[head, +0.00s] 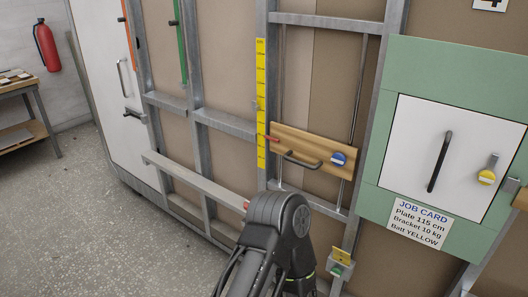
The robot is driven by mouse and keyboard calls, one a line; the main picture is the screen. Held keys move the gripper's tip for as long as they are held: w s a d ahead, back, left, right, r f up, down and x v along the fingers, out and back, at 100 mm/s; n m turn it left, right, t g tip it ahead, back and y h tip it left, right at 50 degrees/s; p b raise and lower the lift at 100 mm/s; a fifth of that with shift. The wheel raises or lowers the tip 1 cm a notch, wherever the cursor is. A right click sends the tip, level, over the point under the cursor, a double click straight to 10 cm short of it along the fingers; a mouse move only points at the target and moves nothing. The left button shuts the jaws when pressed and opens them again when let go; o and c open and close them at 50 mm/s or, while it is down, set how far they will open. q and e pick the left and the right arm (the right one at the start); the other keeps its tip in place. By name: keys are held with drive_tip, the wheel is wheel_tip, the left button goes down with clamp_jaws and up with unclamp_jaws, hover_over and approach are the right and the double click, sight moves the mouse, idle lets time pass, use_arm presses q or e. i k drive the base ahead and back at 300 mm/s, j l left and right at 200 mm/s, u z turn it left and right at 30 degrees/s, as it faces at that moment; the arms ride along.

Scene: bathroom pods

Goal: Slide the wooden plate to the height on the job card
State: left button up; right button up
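The wooden plate (285,140) sits level across two thin vertical rods in the metal wall frame. It carries a dark bar handle (302,161) and a blue and white knob (338,159). A small red pointer (271,138) at its left end lies against the yellow scale (261,90), whose figures are too small to read. The job card (419,222) reads "Plate 115 cm, Bracket 10 kg, Batt YELLOW". One of my dark arms shows at the bottom middle, below the plate. Neither gripper is in view, and nothing of mine visibly touches the plate.
A green panel with a white door (446,148) stands to the right. A grey horizontal rail (192,181) stands out low on the frame at left. A small yellow-green fitting (340,261) is low on a stud. The speckled floor (90,220) at left is clear.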

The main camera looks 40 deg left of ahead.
sight(312, 152)
drive_tip(key=u, duration=1.15)
